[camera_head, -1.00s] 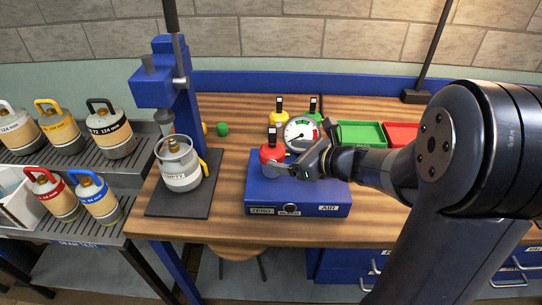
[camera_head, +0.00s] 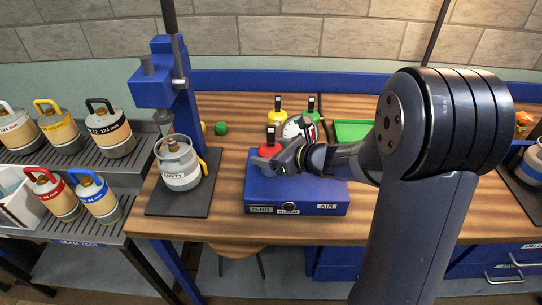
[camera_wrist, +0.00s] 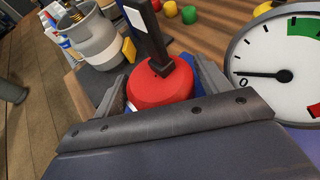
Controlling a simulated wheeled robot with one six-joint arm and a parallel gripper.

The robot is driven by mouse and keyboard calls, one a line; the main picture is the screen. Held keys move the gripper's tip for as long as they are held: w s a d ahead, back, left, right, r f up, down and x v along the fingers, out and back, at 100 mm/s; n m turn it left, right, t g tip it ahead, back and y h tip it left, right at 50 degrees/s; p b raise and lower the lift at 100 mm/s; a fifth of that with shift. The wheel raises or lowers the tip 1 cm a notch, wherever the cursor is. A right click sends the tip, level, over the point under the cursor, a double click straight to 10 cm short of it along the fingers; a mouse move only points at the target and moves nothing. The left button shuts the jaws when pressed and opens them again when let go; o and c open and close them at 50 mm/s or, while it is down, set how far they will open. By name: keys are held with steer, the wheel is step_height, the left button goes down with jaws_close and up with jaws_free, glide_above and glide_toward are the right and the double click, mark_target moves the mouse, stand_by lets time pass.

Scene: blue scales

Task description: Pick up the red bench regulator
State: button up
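The red bench regulator (camera_head: 269,149) has a round red body with a black upright handle on top. It is at the left part of the blue box (camera_head: 270,194), partly hidden by my gripper in the head view. In the wrist view the red regulator (camera_wrist: 160,90) sits between the two fingers of my gripper (camera_wrist: 165,92). The fingers are apart, one on each side of the red body, with a sliver of blue showing beside it. Whether they touch it is not clear.
A white dial gauge (camera_head: 300,128) stands close on the right of the regulator. Yellow (camera_head: 277,116) and green (camera_head: 312,113) regulators stand behind. A grey canister (camera_head: 179,167) sits under the blue press (camera_head: 170,85) to the left. A green tray (camera_head: 352,131) is at back right.

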steer(key=c, duration=1)
steer(key=shift+o, duration=0.2)
